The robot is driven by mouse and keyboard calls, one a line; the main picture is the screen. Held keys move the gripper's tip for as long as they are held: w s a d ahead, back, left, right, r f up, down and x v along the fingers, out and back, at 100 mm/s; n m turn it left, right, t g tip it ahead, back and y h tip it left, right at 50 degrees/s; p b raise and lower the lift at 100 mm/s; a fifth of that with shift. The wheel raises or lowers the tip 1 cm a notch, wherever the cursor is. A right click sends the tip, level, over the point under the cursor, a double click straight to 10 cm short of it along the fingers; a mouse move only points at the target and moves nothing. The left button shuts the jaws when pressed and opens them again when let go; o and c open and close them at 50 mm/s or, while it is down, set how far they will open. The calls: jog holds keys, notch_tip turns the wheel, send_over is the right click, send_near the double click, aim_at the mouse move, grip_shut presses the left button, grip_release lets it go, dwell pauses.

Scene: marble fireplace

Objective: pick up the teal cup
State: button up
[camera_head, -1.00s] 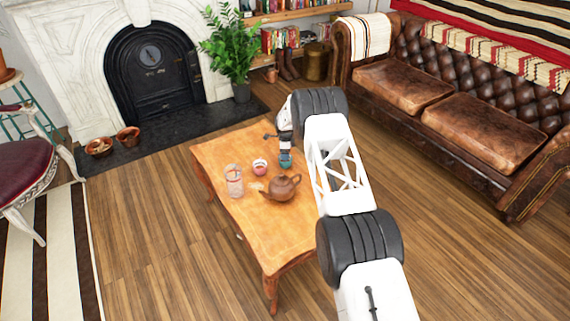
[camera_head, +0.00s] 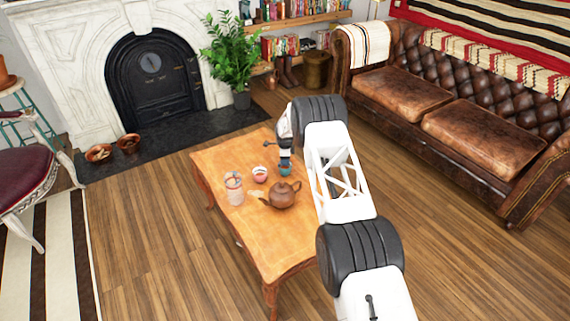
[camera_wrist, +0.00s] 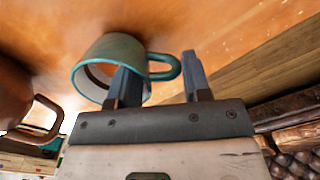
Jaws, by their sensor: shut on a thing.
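The teal cup (camera_wrist: 108,51) is at the upper left of the wrist view, with its handle (camera_wrist: 166,67) towards the right. My gripper (camera_wrist: 162,75) is shut on it. The left finger reaches inside the rim, and the right finger is outside past the handle, so the cup wall and handle lie between them. In the head view the cup (camera_head: 285,170) is small, directly under my gripper (camera_head: 284,163), over the table's right side. I cannot tell if its base touches the tabletop.
On the wooden table (camera_head: 255,240) a brown teapot (camera_head: 282,194) stands close in front of the cup. A small red-and-white cup (camera_head: 260,174) and a glass jar (camera_head: 234,188) stand to the left. The table's near part is clear. A leather sofa (camera_head: 470,110) is at the right.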

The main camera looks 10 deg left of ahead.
jog(key=shift+r, duration=5)
jog(key=shift+a, duration=0.1)
jog(key=s+a+r, duration=0.4)
jog(key=s+a, duration=0.8)
jog(key=s+a+r, duration=0.5)
jog(key=s+a, duration=0.6)
jog(key=a, duration=0.1)
jog(key=shift+s+a, duration=0.2)
jog(key=shift+s, duration=0.15)
jog(key=shift+r, duration=0.1)
jog(key=shift+w+d+f+g+y, duration=0.1)
jog(key=shift+d+f+g+y, duration=0.2)
jog(key=shift+y, duration=1.45)
jog(key=shift+d+f+g+y, duration=0.2)
jog(key=shift+f+g+y, duration=0.2)
jog(key=shift+y, duration=1.3)
jog(key=shift+w+d+f+g+y, duration=0.1)
jog(key=shift+d+f+g+y, duration=0.2)
jog(key=shift+y, duration=1.45)
